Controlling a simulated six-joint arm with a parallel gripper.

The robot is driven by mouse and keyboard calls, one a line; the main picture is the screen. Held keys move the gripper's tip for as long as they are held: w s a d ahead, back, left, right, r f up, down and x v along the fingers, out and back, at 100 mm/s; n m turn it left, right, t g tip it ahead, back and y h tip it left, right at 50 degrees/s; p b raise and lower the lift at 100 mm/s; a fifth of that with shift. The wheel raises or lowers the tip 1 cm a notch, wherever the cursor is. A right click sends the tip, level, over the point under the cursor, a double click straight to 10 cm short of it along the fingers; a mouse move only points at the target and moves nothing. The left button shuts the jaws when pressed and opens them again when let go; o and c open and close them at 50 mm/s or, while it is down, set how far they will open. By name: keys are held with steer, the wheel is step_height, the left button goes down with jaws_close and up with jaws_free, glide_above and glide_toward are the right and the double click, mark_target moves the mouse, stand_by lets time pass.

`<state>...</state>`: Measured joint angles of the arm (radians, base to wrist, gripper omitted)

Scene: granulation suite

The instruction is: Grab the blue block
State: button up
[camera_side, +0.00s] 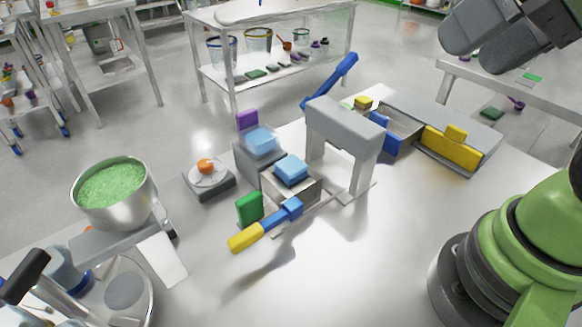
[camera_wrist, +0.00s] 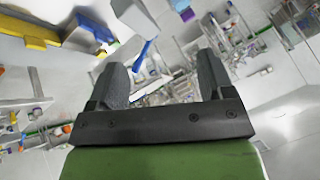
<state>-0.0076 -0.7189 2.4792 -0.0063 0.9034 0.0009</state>
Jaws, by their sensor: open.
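A light blue block (camera_side: 291,168) sits in the top of an open grey box (camera_side: 305,192) at the middle of the table in the side view. A second, see-through light blue block-like thing (camera_side: 260,138) sits on a grey housing behind it; I cannot tell which is meant. My gripper (camera_side: 478,50) is high at the top right of the side view, far from both, open and empty. Its two fingers stand apart in the wrist view (camera_wrist: 160,65). A small blue patch (camera_wrist: 187,14) at the top of the wrist view is too small to identify.
A grey arch (camera_side: 345,120) stands right of the blue block. A blue-and-yellow handle (camera_side: 262,226) and a green block (camera_side: 249,208) are in front. A blue lever (camera_side: 332,82) slants behind. A bowl of green granules (camera_side: 112,184) is at left.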

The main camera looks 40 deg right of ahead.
steer(key=w+a+n+g, duration=0.1)
steer(key=w+g, duration=0.1)
steer(key=w, duration=0.4)
steer(key=n+g+h, duration=0.2)
steer(key=n+g, duration=0.1)
steer(key=g, duration=0.2)
glide_above(296, 168)
step_height(296, 168, down, 18)
steer(key=shift+w, duration=0.1)
step_height(296, 168, down, 6)
steer(key=shift+r, duration=0.1)
steer(key=c, duration=1)
